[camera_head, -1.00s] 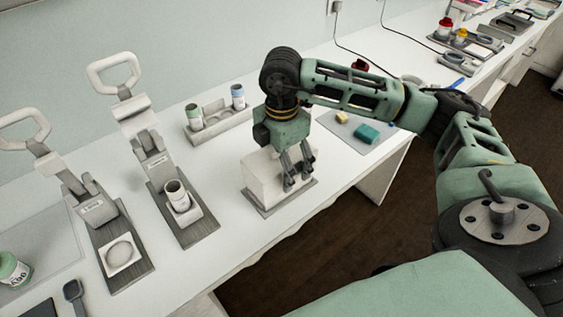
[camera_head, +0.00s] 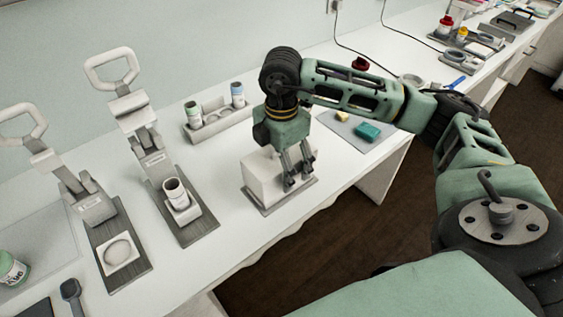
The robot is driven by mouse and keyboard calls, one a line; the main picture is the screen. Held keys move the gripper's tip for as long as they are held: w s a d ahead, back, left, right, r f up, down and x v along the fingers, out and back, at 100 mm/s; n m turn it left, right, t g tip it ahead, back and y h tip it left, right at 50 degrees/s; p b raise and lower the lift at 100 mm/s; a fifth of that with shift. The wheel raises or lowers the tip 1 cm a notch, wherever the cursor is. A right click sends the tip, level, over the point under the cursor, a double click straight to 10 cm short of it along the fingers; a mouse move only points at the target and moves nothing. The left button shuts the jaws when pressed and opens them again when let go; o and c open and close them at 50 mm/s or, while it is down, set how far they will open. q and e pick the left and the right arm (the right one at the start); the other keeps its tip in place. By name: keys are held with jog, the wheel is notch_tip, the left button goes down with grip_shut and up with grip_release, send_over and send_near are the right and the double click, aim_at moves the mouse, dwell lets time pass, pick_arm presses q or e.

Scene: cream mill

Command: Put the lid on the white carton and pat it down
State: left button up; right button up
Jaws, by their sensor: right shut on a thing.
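The white carton (camera_head: 261,178) stands upright on a grey mat (camera_head: 262,206) near the front edge of the bench. My right gripper (camera_head: 297,180) points down at the carton's right front side, with its fingers shut. I cannot make out what lies between the fingers, since they overlap the carton. The top of the carton is partly hidden behind the gripper, and I cannot tell whether the lid is on it. My left gripper is not in view.
Two lever presses (camera_head: 150,165) stand to the left, one with a small jar (camera_head: 177,193) in it. A rack (camera_head: 219,124) with jars stands behind. A mat with a teal sponge (camera_head: 367,132) lies to the right. The bench between press and carton is clear.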

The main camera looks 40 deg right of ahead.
jog(key=shift+f+b, duration=0.4)
jog(key=shift+f, duration=0.1)
dwell(0.3)
jog(key=o, duration=1.2)
jog(key=shift+r, duration=0.1)
jog(key=shift+r+p, duration=2.45)
jog(key=shift+r, duration=1.05)
jog(key=shift+f, duration=0.1)
